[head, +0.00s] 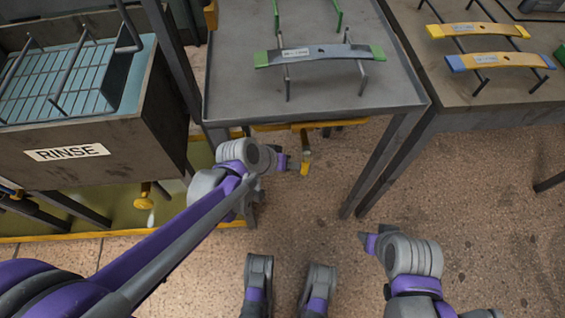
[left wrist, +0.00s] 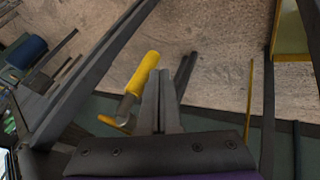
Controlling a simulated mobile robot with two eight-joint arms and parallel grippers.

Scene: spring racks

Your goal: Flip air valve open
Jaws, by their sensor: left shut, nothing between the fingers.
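The air valve's yellow handle (head: 304,158) hangs down from a yellow pipe (head: 340,123) under the front edge of the grey table. In the left wrist view the yellow handle (left wrist: 142,72) is just left of my left gripper (left wrist: 163,85), whose fingers are together and empty. In the head view my left gripper (head: 288,162) is just left of the handle. I cannot tell whether they touch. My right gripper (head: 368,240) is low at the right, away from the valve; its fingers are too small to judge.
The grey table (head: 225,100) bears a rack strip with green ends (head: 320,55). At left stands a RINSE tank (head: 100,150) with another yellow valve (head: 145,195) below it. The table's legs flank the open floor.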

